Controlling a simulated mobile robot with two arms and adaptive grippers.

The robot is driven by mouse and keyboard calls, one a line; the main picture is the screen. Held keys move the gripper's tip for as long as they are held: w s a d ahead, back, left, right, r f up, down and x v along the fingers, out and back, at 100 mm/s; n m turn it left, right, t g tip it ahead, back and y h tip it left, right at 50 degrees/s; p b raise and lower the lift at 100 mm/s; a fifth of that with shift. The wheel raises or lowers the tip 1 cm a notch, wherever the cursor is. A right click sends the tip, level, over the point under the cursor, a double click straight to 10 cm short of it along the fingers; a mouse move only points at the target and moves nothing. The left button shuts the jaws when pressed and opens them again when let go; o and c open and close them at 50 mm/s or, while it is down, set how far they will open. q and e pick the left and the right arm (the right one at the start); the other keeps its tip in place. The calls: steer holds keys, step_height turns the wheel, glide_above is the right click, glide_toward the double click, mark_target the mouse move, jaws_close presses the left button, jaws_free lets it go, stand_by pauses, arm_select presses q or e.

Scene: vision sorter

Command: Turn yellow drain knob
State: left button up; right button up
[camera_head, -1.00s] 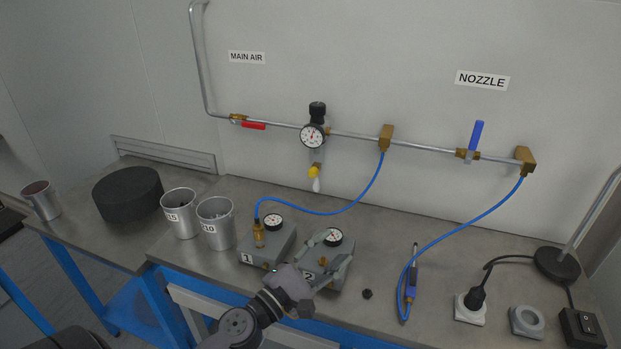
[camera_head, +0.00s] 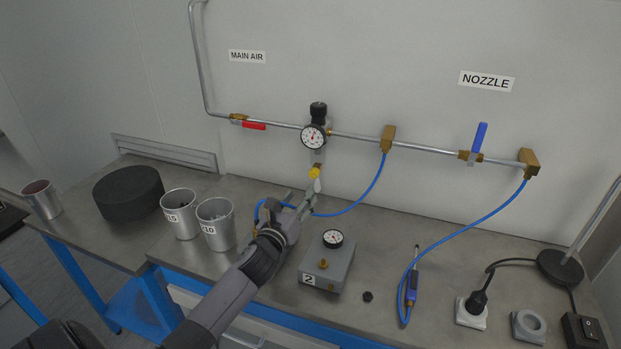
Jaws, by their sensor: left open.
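The yellow drain knob (camera_head: 314,172) hangs under the pressure regulator (camera_head: 313,135) on the wall pipe, with a white tip below it. My left gripper (camera_head: 298,199) is open, just below and left of the knob. One finger reaches up close to the white tip; I cannot tell whether it touches. Nothing shows between the fingers apart from the blue hose behind them. My right gripper is not in view.
Grey box 2 (camera_head: 326,268) with a gauge stands on the bench right of my arm; box 1 is mostly hidden behind my arm. Metal cups (camera_head: 216,224) stand to the left. A blue hose (camera_head: 366,191) runs from the pipe behind my gripper. A blue-handled valve (camera_head: 479,138) is at right.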

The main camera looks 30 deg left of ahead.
mark_target(313, 176)
arm_select(q)
steer(key=x, duration=0.9)
steer(key=shift+d, duration=0.1)
steer(key=shift+c, duration=0.4)
jaws_close()
